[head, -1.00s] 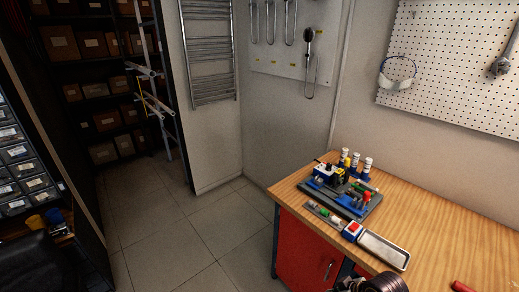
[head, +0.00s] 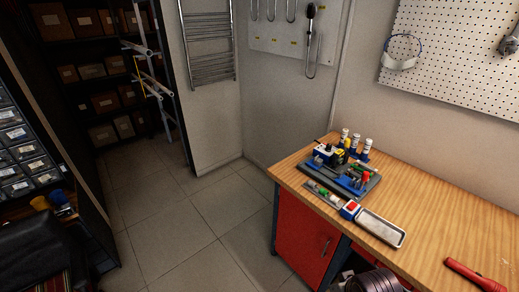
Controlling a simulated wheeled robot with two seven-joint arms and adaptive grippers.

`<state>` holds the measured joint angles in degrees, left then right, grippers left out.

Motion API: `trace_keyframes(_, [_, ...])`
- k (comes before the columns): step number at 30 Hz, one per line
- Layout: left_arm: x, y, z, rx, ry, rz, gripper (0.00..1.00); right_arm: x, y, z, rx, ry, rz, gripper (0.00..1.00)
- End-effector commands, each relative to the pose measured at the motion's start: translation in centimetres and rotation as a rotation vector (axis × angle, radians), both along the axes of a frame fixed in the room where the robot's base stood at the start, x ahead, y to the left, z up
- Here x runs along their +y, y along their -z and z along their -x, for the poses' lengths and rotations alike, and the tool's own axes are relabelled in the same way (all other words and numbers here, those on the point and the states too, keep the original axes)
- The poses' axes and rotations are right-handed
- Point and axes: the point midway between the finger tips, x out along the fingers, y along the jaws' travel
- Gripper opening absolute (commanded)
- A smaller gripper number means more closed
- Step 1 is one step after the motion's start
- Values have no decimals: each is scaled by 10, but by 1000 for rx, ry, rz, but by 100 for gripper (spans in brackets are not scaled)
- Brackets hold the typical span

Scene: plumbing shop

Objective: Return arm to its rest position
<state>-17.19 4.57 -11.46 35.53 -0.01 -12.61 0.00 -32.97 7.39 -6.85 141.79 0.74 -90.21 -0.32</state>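Neither of my grippers shows in the head view, and no arm is clearly seen. The wooden workbench (head: 440,195) with red cabinet fronts (head: 303,240) stands at the right. On its left part lies a dark board (head: 372,183) carrying several small blue, green and yellow fittings. A small strip of parts (head: 322,195), a white block with a red top (head: 350,209) and an empty grey metal tray (head: 381,229) lie along its front edge.
Several small white bottles (head: 355,142) stand at the bench's back. A red tool (head: 474,274) lies at lower right. Dark coiled items (head: 375,282) sit by the bench front. Parts drawers (head: 22,152) and a dark seat (head: 35,255) are at left. The tiled floor (head: 185,230) between is clear.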

Motion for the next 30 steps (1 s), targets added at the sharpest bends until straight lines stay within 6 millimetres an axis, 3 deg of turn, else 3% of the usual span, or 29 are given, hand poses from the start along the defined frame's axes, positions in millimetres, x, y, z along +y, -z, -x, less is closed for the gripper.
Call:
trace_keyframes(2, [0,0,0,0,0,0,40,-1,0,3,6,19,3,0])
trace_keyframes(17, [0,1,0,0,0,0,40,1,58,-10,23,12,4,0])
trace_keyframes(20, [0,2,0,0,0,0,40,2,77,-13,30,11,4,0])
trace_keyframes(30, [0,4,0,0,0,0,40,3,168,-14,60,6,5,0])
